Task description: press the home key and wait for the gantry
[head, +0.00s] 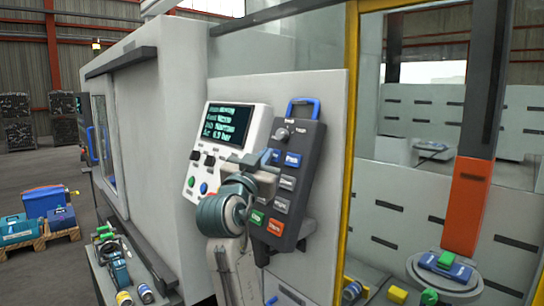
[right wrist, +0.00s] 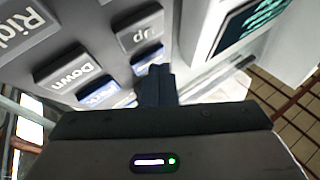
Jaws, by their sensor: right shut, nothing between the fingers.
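The dark pendant (head: 297,185) with several keys hangs on the grey machine front. Two blue keys sit in its upper part; one blue key (head: 293,159) shows clearly, but I cannot read which is home. My right gripper (head: 268,158) is shut and empty, in front of the upper left keys. In the right wrist view its fingertips (right wrist: 155,75) overlap a blue key (right wrist: 148,55), beside the Up key (right wrist: 138,35) and the Down key (right wrist: 70,65). I cannot tell whether they touch. An orange column (head: 466,205), perhaps the gantry's, stands behind the yellow frame. My left gripper is out of view.
A lit screen panel (head: 227,150) with text stands left of the pendant. A knob (head: 281,135) and a blue handle (head: 302,106) are at the pendant's top. A bench (head: 150,285) with several small parts is lower left. Boxes stand on a pallet (head: 50,238) at far left.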

